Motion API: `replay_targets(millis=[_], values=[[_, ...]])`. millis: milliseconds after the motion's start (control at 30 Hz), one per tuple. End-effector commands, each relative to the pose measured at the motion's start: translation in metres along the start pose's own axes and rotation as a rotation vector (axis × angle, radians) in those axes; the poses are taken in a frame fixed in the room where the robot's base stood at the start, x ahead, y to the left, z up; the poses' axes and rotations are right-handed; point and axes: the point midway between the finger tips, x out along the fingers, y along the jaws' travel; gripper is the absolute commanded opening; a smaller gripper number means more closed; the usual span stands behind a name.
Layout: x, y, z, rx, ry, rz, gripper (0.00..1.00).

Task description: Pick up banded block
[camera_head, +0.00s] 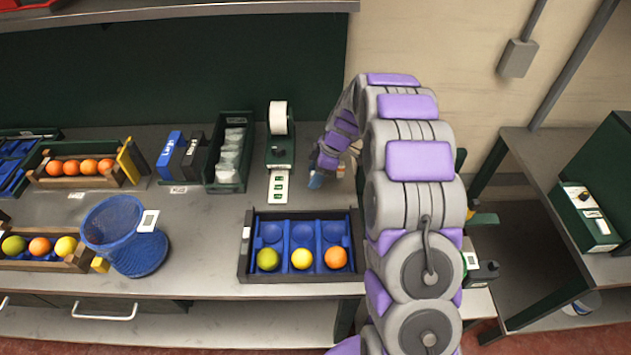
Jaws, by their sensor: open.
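My purple-and-grey arm curves up and over from the lower right. My gripper (323,172) hangs at its far end, pointing down over the bench just right of the label printer. It is open. A small blue-and-orange patch shows just under the fingers; it is too small to tell whether it is the banded block or part of the gripper. No other thing in view is clearly a banded block. My arm hides part of the bench to the right of the gripper.
The label printer (281,150) stands left of my gripper. A blue-lined tray (244,262) with a green, a yellow and an orange fruit lies in front. A blue mesh basket (118,225) and wooden fruit crates (140,178) are on the left. Bare bench (200,215) lies between.

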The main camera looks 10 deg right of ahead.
Motion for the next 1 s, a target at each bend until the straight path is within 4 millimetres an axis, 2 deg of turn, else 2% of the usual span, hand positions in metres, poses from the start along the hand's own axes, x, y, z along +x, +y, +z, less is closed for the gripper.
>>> replay_targets(millis=[33,100,367,900,1000], values=[[0.0098,-0.0012,0.0014,0.0,-0.001,-0.004,0.55],[0.0162,-0.0014,0.0014,0.001,0.001,-0.005,0.55],[0.0171,-0.0008,0.0012,0.0,0.002,-0.002,0.54],[0.0173,-0.0008,0.0008,0.0,0.001,-0.002,0.03],[0.0173,-0.0008,0.0008,0.0,0.001,-0.002,0.0]])
